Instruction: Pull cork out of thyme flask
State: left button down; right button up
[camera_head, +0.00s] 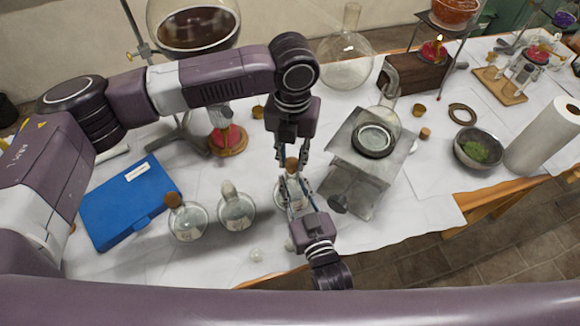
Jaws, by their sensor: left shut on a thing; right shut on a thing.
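A round glass flask (280,196) stands on the white-covered table below my two grippers, partly hidden by them. Its label cannot be read. A brown cork (292,164) sits at its top. My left gripper (291,160) points down from above and is shut on the cork. My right gripper (292,183) reaches in from the front and is shut on the flask, seemingly at its neck. Whether the cork is still seated in the neck cannot be told.
To the left stand a corked flask (188,224) and another flask (237,211), with a blue case (128,200) behind. A metal stand (366,176) is close on the right. A small glass ball (256,255) lies near the front edge.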

pick_arm(q)
jog(key=shift+r, duration=1.25)
pick_arm(e)
jog(key=o, duration=1.1)
jog(key=shift+s, duration=0.1)
